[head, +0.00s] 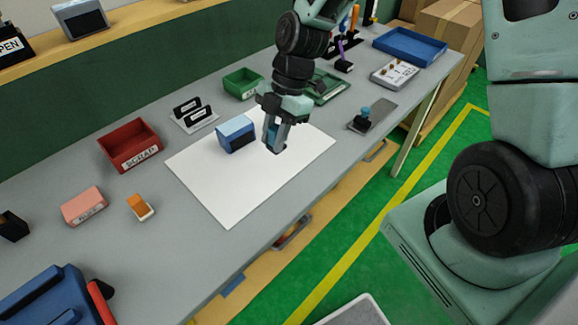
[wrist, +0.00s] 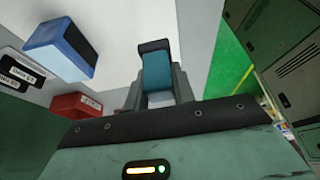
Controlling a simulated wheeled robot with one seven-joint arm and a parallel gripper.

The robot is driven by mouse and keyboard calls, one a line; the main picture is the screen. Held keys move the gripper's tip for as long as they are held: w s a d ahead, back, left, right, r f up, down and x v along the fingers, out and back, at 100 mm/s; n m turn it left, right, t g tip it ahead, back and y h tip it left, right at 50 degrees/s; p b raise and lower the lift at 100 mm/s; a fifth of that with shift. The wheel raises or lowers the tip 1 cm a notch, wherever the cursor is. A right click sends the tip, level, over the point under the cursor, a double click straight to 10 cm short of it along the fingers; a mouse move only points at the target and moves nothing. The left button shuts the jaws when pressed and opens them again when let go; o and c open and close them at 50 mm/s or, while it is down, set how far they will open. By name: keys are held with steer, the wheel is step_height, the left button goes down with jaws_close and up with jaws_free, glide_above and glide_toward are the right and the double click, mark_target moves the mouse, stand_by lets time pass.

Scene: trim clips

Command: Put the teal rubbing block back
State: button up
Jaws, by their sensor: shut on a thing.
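My gripper (head: 274,146) is over the right part of the white sheet (head: 222,199), fingers pointing down. It is shut on the teal rubbing block, which shows in the wrist view as a teal body with a dark end (wrist: 156,74) between the fingers. In the head view the fingers mostly hide the block, and I cannot tell whether it touches the sheet. A larger blue block (head: 233,130) with a dark face sits on the sheet just left of my gripper; it also shows in the wrist view (wrist: 55,42).
A pale base with two black upright pieces (head: 193,112) stands left of the sheet. A red bin (head: 129,147) and a green bin (head: 243,83) are behind. A pink block (head: 84,205) and an orange block (head: 140,206) lie left. A grey plate with a dark stamp-like piece (head: 364,119) lies right.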

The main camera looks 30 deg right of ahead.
step_height(320, 180, down, 8)
steer(key=shift+f+p, duration=0.2)
steer(key=shift+p, duration=0.45)
steer(key=shift+f, duration=0.15)
steer(key=o, duration=1)
